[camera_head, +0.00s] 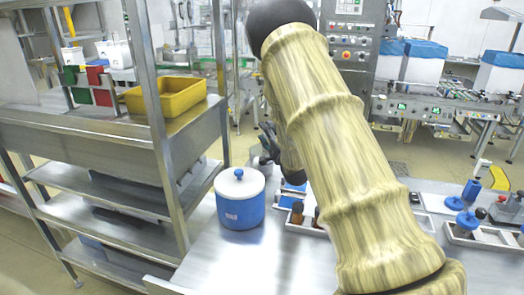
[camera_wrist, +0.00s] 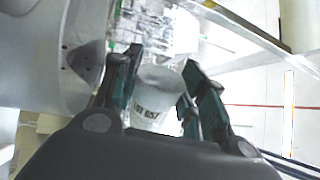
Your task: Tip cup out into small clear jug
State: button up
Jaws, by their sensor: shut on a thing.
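My gripper (camera_wrist: 160,88) is shut on a whitish, translucent cup (camera_wrist: 155,104) in the wrist view. One dark green-black finger is on each side of the cup, and a dark printed marking shows on its wall. The cup's contents cannot be made out. In the head view my gripper (camera_head: 269,146) is a small dark shape behind my arm, beside the blue tub, and the cup cannot be told apart there. I cannot identify the small clear jug in either view; my arm covers much of the table's middle.
A blue tub with a white lid (camera_head: 240,198) stands on the metal table (camera_head: 230,262), left of my arm. A metal shelf rack (camera_head: 150,120) with a yellow bin (camera_head: 180,97) rises at the left. Trays (camera_head: 480,236) with blue-topped items are at the right.

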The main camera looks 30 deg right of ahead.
jog(key=shift+m, duration=0.4)
jog(key=shift+s+d+r+m+h+p, duration=0.15)
jog(key=shift+r+m+h+p, duration=0.15)
jog(key=shift+r+m+p, duration=0.75)
jog(key=shift+d+f+b, duration=0.2)
jog(key=shift+f+b, duration=0.1)
jog(key=shift+s+d+f+m+g+h, duration=0.15)
jog(key=shift+d+m, duration=0.2)
jog(key=shift+m, duration=0.2)
jog(key=shift+s+d+r+m+g+h, duration=0.1)
jog(key=shift+d+m+g+h, duration=0.05)
jog(key=shift+d+m, duration=0.3)
jog(key=shift+d+f+m, duration=0.15)
jog(key=shift+f+m, duration=0.05)
jog(key=shift+m, duration=0.55)
jog(key=shift+s+m+h, duration=0.15)
jog(key=shift+m+h, duration=0.25)
jog(key=shift+m, duration=0.2)
jog(key=shift+d+f+m, duration=0.15)
jog(key=shift+m, duration=0.35)
jog(key=shift+s+d+f+m+g+h, duration=0.1)
jog(key=shift+f+m+g+h, duration=0.05)
jog(key=shift+m, duration=0.45)
jog(key=shift+s+f+m+g+h, duration=0.1)
jog(key=shift+m+g+h, duration=0.05)
jog(key=shift+m, duration=0.45)
